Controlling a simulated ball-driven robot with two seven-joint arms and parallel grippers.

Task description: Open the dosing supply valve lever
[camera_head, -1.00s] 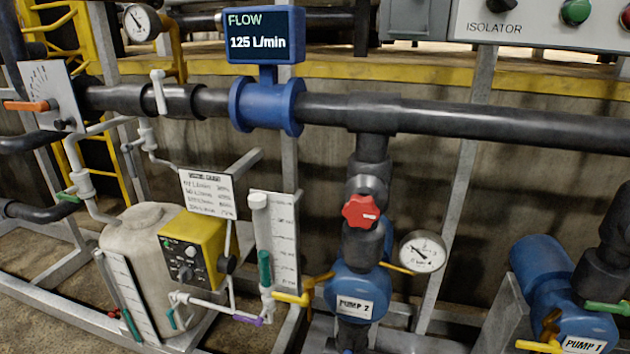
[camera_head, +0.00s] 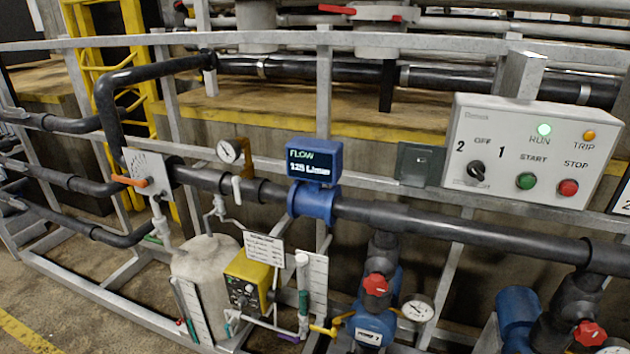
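The dosing unit is in the lower left: a pale tank (camera_head: 205,272), a yellow pump box (camera_head: 246,280) with a dial, and a white sign (camera_head: 264,248) whose small text I cannot read. Small levers sit on the pipework around it: a teal one (camera_head: 228,326) below the pump box, a purple one (camera_head: 288,338) to its right, and a green one (camera_head: 153,238) left of the tank. No readable label shows which is the dosing supply valve. Neither of my grippers is in view.
An orange lever (camera_head: 129,181) is on a white plate at the left. The blue flow meter (camera_head: 314,160) sits on the black main pipe (camera_head: 450,222). A control panel (camera_head: 530,150) is at the right. Red knobs (camera_head: 376,284) and a yellow lever (camera_head: 332,328) are by the pump.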

